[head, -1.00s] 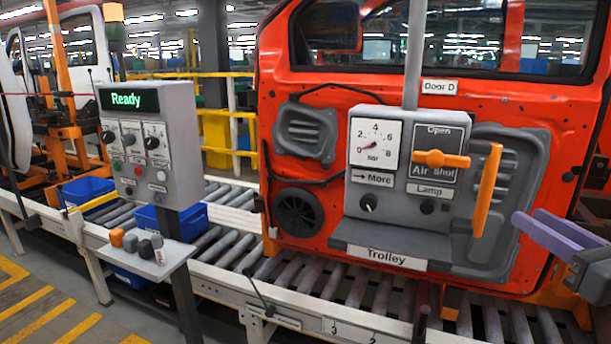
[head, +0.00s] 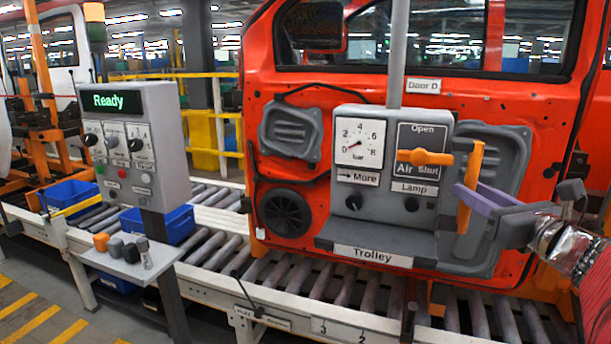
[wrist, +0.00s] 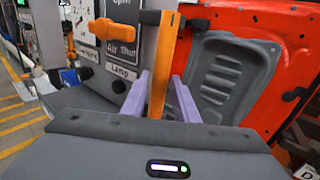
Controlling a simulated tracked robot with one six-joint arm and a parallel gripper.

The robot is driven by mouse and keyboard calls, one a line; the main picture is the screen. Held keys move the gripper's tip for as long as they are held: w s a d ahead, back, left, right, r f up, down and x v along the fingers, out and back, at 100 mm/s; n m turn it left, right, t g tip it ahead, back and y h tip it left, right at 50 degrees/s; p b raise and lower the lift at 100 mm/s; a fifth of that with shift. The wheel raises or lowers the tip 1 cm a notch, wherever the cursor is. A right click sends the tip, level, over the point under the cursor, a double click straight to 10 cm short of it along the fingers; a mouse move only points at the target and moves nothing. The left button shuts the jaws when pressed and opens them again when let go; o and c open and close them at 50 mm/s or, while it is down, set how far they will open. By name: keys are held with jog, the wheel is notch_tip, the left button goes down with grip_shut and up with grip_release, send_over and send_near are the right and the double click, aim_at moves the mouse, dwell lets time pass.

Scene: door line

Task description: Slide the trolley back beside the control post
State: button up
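The trolley (head: 379,215) is a grey box hanging on a grey pole in front of the orange door. It carries a gauge, an orange air lever (head: 425,157) and a "Trolley" label. An upright orange handle (head: 470,190) stands at its right side. My gripper (head: 470,187) reaches in from the right at the handle. In the wrist view the handle (wrist: 165,60) stands between my two purple fingers (wrist: 160,80), with gaps visible beside it, so the gripper is open. The control post (head: 135,150), showing "Ready", stands to the left, apart from the trolley.
The orange car door (head: 262,110) is close behind the trolley. A roller conveyor (head: 295,277) runs below. A gap separates post and trolley.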

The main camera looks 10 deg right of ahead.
jog(key=shift+w, duration=0.95)
jog(key=shift+c, duration=0.6)
grip_shut()
